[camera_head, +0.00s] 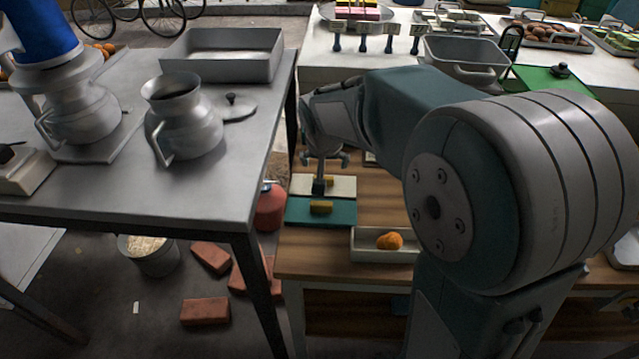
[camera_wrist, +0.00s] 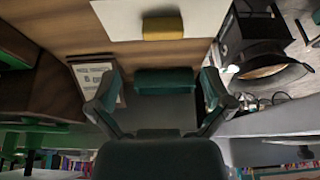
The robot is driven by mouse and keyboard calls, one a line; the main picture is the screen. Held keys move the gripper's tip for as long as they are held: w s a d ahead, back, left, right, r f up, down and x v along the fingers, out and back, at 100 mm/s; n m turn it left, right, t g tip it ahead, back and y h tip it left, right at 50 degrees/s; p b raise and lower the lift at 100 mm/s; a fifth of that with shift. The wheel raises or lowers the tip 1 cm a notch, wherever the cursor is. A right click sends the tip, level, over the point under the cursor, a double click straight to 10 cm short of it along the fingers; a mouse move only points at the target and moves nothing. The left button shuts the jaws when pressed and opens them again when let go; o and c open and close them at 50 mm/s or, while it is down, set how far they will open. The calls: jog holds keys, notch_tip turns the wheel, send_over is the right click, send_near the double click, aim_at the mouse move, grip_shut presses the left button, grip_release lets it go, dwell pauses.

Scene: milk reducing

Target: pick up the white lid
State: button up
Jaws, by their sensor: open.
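The white lid (camera_head: 342,185) is a flat pale board with a yellow handle (camera_head: 329,181). It lies on the brown wooden table, just behind a teal lid (camera_head: 292,211) with its own yellow handle. My gripper (camera_head: 323,164) hangs above the white lid with its fingers spread and nothing held. A dark finger covers part of the lid. In the wrist view, the white lid (camera_wrist: 118,22) is at the top, with its yellow handle (camera_wrist: 163,28) beyond my open fingers (camera_wrist: 162,82). I cannot tell the exact height gap.
A pale tray (camera_head: 372,254) with orange food sits at the table's front. A metal table (camera_head: 225,165) with jugs (camera_head: 190,130) stands to the left. A printed sheet (camera_wrist: 93,78) lies beside my fingers. Bricks (camera_head: 206,311) lie on the floor.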

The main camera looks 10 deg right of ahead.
jog(key=shift+x, duration=1.25)
jog(key=shift+a+x, duration=0.15)
jog(key=shift+x, duration=1.2)
jog(key=shift+a+x, duration=0.15)
jog(key=shift+x, duration=1.2)
jog(key=shift+s+f, duration=0.1)
jog(key=c, duration=0.7)
